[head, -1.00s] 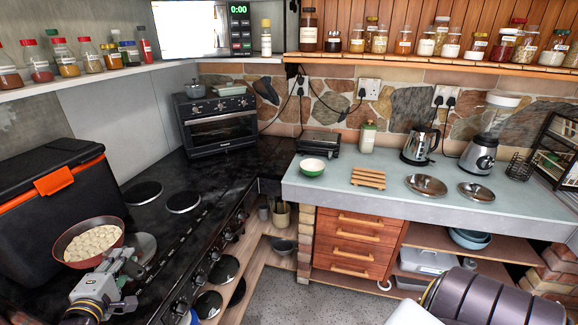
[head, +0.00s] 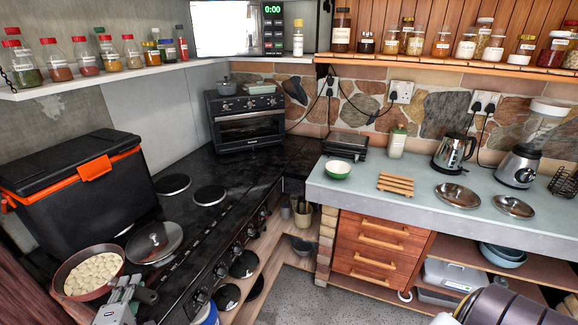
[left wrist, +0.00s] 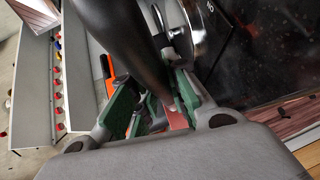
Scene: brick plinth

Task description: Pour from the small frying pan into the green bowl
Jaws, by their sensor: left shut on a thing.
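The small frying pan (head: 88,272) is at the lower left in the head view, reddish-brown outside and full of pale round pieces. My left gripper (head: 128,292) is shut on its dark handle, which also shows large in the left wrist view (left wrist: 112,28) between the green-padded fingers (left wrist: 155,112). The pan looks about level beside the stove; whether it touches the surface is hard to tell. The green bowl (head: 338,169) stands upright on the pale counter, well to the right and farther back, with a white inside. My right gripper is not in view.
A metal lid (head: 154,242) lies on the black stove (head: 220,225) just right of the pan. A black and orange cool box (head: 75,190) stands behind the pan. A wooden trivet (head: 396,184) and two metal lids (head: 457,195) lie right of the bowl on the counter (head: 420,215).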

